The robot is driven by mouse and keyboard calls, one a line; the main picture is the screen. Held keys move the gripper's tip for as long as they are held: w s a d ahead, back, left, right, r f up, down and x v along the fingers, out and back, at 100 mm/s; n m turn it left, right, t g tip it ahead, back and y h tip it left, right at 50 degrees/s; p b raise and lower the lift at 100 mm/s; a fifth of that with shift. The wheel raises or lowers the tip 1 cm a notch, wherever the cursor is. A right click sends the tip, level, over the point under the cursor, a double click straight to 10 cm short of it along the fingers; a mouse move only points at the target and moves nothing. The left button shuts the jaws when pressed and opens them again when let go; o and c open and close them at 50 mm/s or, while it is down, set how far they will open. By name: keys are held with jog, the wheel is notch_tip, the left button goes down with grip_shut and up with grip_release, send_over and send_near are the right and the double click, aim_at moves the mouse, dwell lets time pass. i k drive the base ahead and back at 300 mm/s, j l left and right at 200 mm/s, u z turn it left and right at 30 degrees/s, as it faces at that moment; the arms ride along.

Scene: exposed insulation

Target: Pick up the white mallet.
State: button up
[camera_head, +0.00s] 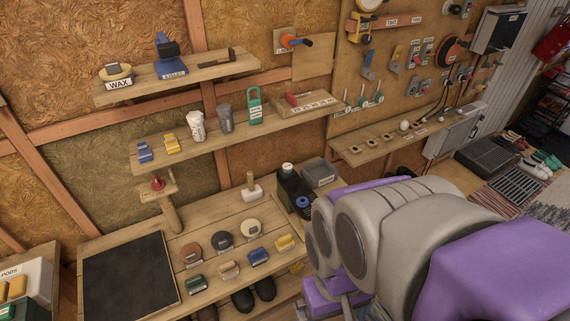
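A small white mallet (252,193) stands on the wooden workbench near its back edge, head down, with its light wooden handle pointing up. My grey and purple arm fills the lower right of the view. Its links are well to the right of the mallet and apart from it in the picture. My gripper's fingers cannot be made out in this view.
A shelf (239,131) with bottles and blocks runs above. A red-topped wooden stand (159,186) is left.

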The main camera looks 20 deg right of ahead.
aim_at(251, 194)
jog(key=i+l+u, duration=0.2)
jog(key=l+u, duration=0.25)
jog(key=l, duration=0.9)
jog(key=l+u, duration=0.5)
jog(key=l, duration=0.9)
